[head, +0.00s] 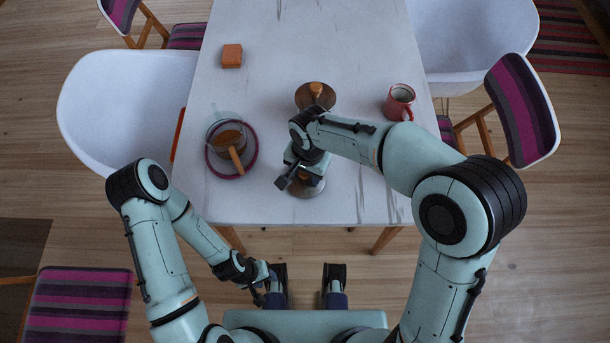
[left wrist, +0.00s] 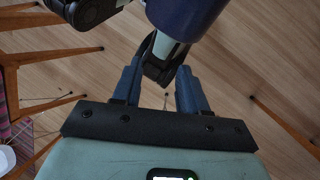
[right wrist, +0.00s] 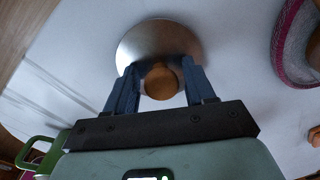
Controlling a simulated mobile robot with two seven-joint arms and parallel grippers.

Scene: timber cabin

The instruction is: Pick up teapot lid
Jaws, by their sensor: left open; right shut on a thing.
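The teapot lid is a round, shiny metal disc with a wooden knob. In the right wrist view the lid (right wrist: 150,35) lies flat against the pale table, its knob between my fingers. In the head view the lid (head: 305,189) shows only partly near the table's front edge, under my right gripper (head: 300,178). The right gripper (right wrist: 160,75) is shut on the lid's knob.
A brown round thing with a wooden knob (head: 315,91) stands behind my right gripper. A bowl with a wooden spoon (head: 229,139) sits on a purple-rimmed plate at left. A red mug (head: 399,102) is at right, an orange block (head: 232,56) at back left. White chairs flank the table (head: 350,205).

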